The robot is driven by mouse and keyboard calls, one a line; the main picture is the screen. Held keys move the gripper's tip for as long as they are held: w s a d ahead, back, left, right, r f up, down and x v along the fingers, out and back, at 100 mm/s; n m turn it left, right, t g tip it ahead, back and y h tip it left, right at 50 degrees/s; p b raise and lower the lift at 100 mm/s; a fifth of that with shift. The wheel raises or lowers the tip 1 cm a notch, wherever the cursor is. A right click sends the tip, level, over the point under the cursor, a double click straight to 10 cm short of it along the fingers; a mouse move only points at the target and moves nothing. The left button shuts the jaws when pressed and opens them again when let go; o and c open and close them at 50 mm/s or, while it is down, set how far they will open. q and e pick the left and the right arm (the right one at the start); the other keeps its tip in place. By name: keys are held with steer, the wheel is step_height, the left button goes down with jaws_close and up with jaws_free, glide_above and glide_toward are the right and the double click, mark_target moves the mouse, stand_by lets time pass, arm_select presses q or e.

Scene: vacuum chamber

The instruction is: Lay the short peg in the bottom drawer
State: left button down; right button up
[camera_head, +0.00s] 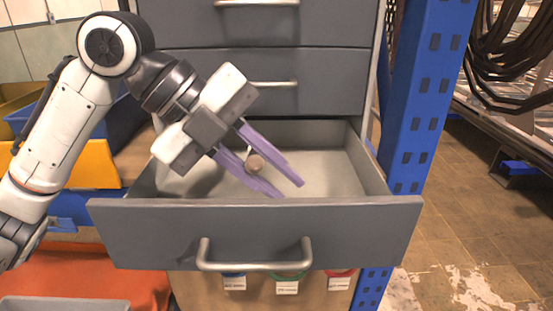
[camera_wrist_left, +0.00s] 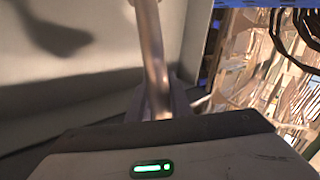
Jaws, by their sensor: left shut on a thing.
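The bottom drawer (camera_head: 250,232) is pulled out, and its grey inside shows in the head view. My left gripper (camera_head: 289,189) reaches in from the left, its two purple fingers slanting down over the open drawer. It is shut on the short peg (camera_head: 254,163), whose brownish round end shows between the fingers. In the left wrist view the peg (camera_wrist_left: 153,55) is a metallic rod running up from between the fingers. Whether the peg touches the drawer floor cannot be told. My right gripper is not in view.
Closed drawers (camera_head: 268,65) stand above the open one. A blue rack post (camera_head: 427,90) rises close on the right. Yellow and blue bins (camera_head: 93,160) are at the left. The right part of the drawer floor is clear.

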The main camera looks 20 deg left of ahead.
arm_select(q)
steer(key=shift+f, duration=2.5)
steer(key=c, duration=1.5)
jaws_free()
steer(key=shift+c, duration=0.2)
steer(key=v, duration=1)
steer(key=shift+b, duration=0.3)
steer(key=shift+r, duration=0.15)
